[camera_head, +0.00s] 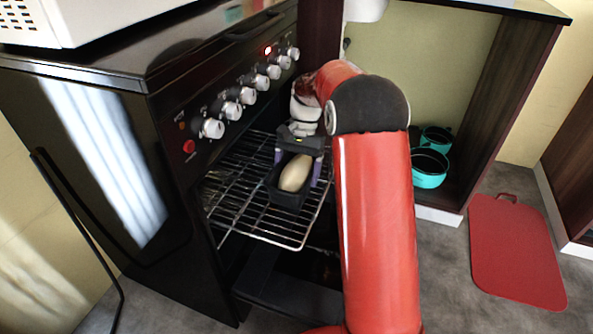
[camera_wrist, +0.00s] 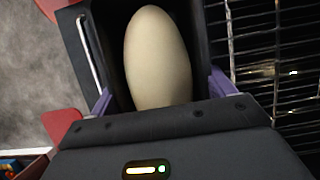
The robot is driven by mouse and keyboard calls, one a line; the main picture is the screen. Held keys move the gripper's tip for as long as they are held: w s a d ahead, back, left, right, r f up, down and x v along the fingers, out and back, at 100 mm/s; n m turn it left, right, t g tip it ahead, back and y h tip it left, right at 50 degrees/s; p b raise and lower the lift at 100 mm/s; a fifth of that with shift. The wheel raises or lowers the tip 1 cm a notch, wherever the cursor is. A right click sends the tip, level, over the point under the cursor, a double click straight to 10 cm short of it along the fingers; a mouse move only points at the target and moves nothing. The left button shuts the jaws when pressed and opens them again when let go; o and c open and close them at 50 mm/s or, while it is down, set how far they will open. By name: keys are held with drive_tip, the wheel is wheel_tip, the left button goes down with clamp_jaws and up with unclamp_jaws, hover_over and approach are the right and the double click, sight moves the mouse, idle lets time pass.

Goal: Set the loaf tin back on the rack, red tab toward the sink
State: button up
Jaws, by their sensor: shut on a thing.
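The dark loaf tin (camera_head: 287,198) holds a pale oval loaf (camera_head: 295,173). The loaf (camera_wrist: 158,58) fills much of the tin in the wrist view. My gripper (camera_head: 301,160) is shut on the tin, with a purple finger on either side. The tin is over the right part of the pulled-out wire rack (camera_head: 232,206); I cannot tell if it touches the wires. In the wrist view the rack (camera_wrist: 275,70) lies right of the tin. No red tab is clearly identifiable on the tin. A white basin (camera_head: 365,9), seemingly the sink, shows at the top.
The black oven (camera_head: 110,150) stands left, with knobs above the rack. Its lowered door (camera_head: 285,285) is below. An open cabinet holds teal pots (camera_head: 429,168) right of my arm. A red board (camera_head: 515,250) lies on the floor at right.

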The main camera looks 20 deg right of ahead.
drive_tip(key=o, duration=1)
drive_tip(key=p+v, duration=0.2)
drive_tip(key=v, duration=1)
drive_tip(key=s+a+r+n+t, duration=0.1)
drive_tip(key=s+a+r+t, duration=0.1)
drive_tip(key=s+r, duration=0.4)
drive_tip(key=s+a+r+n+t+h, duration=0.2)
drive_tip(key=s+n+t, duration=0.2)
drive_tip(key=s, duration=1.3)
drive_tip(key=shift+s+f+n+t+h, duration=0.1)
drive_tip(key=shift+s+f+n+t, duration=0.45)
drive_tip(key=shift+s, duration=0.9)
drive_tip(key=shift+s+f+n+t+h, duration=0.15)
drive_tip(key=shift+s+f+t, duration=0.35)
drive_tip(key=shift+s+f, duration=0.8)
drive_tip(key=shift+s+f+n+t+h, duration=0.1)
drive_tip(key=shift+s+f+n+t, duration=0.4)
drive_tip(key=shift+s, duration=1.1)
